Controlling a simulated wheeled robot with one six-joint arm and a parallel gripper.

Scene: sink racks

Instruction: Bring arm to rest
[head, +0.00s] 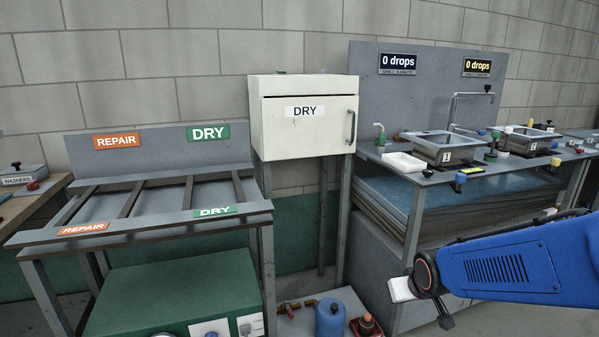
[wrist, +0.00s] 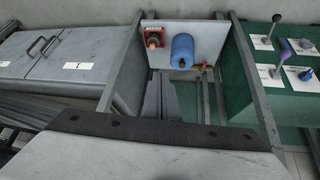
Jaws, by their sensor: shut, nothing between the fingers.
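My blue arm (head: 505,268) reaches in from the right edge of the head view, in front of the sink bench. At its end, my gripper (head: 445,321) shows as a small dark piece pointing down, low and in the air. The gripper is shut and empty. In the wrist view, the pale housing with a dark edge fills the bottom, and the grey fingers appear close together in the middle. Beyond them is a low white board (wrist: 206,42) with a blue container (wrist: 183,51) and a red-orange item (wrist: 153,38).
A rack (head: 135,205) marked REPAIR and DRY stands at the left. A white DRY cabinet (head: 285,135) is in the middle. The sink bench (head: 400,165) is at the right, holding basins (head: 449,151). A green cabinet (head: 180,285) sits below the rack.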

